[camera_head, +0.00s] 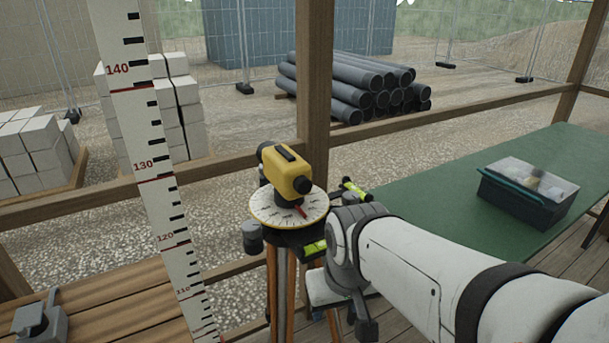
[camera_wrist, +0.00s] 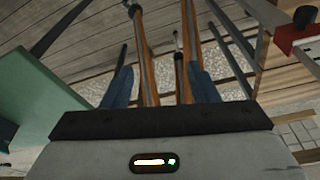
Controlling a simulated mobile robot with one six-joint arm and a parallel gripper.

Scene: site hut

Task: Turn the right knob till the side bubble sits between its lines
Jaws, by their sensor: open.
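The yellow level (camera_head: 285,175) stands on a round white dial plate (camera_head: 268,217) on a tripod (camera_head: 272,285) with wooden legs. A grey knob (camera_head: 252,237) is at the plate's left side. A yellow-green vial (camera_head: 355,189) shows at the right, another (camera_head: 315,248) at the front; their bubbles are too small to read. My arm covers the area right of the plate, so I cannot make out the right knob clearly. In the wrist view my gripper (camera_wrist: 160,70) is open, its blue fingers apart, with tripod legs (camera_wrist: 146,58) seen beyond them. No knob shows between the fingers.
A marked staff (camera_head: 160,165) stands left of the level. A wooden bench (camera_head: 110,300) is at front left. A green table (camera_head: 440,215) with a dark lidded box (camera_head: 522,205) is at right. A wooden post (camera_head: 318,90) and rails rise behind the level.

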